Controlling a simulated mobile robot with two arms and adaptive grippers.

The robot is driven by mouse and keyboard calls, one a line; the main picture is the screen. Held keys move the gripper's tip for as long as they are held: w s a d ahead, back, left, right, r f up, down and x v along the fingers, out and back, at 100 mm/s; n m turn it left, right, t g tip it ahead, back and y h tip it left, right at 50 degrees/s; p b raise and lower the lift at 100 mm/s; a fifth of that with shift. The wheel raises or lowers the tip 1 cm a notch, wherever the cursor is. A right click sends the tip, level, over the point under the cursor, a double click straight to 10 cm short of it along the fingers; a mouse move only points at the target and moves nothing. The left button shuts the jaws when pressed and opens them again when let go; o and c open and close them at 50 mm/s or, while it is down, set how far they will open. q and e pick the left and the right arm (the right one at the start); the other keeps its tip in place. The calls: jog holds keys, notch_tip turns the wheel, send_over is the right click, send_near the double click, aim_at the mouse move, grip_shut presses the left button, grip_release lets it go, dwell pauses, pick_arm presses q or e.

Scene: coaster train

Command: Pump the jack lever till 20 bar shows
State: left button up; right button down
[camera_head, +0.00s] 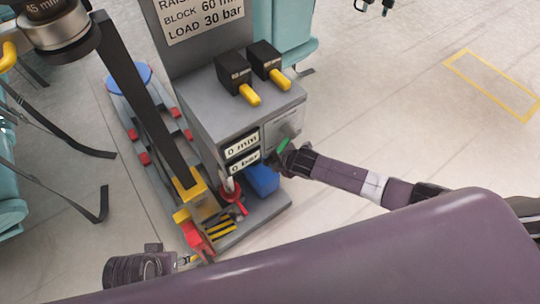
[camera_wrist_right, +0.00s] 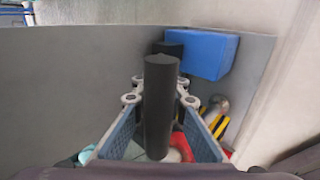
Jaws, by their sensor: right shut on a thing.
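The grey pump cabinet (camera_head: 215,110) stands in the middle of the head view. Its lower displays (camera_head: 243,155) read 0 min and 0 bar. My right gripper (camera_head: 279,157) comes in from the right and is at the cabinet's front lower corner. In the right wrist view its pads (camera_wrist_right: 158,130) are shut on an upright black cylindrical handle (camera_wrist_right: 159,105), which I take for the jack lever.
A blue box (camera_head: 263,180) sits on the base plate by the cabinet and shows in the wrist view (camera_wrist_right: 200,54). A long black bar (camera_head: 145,100) slants down to a yellow bracket (camera_head: 187,185). Two black blocks with yellow levers (camera_head: 250,95) top the cabinet. Floor at right is open.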

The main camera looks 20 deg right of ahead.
jog(key=shift+w+a+r, duration=0.15)
jog(key=shift+w+r, duration=0.5)
jog(key=c, duration=1.9)
grip_release()
jog(key=shift+s+f, duration=0.1)
jog(key=shift+f, duration=0.1)
jog(key=shift+s, duration=0.1)
jog(key=v, duration=1.2)
jog(key=shift+f, duration=0.1)
jog(key=shift+s, duration=0.1)
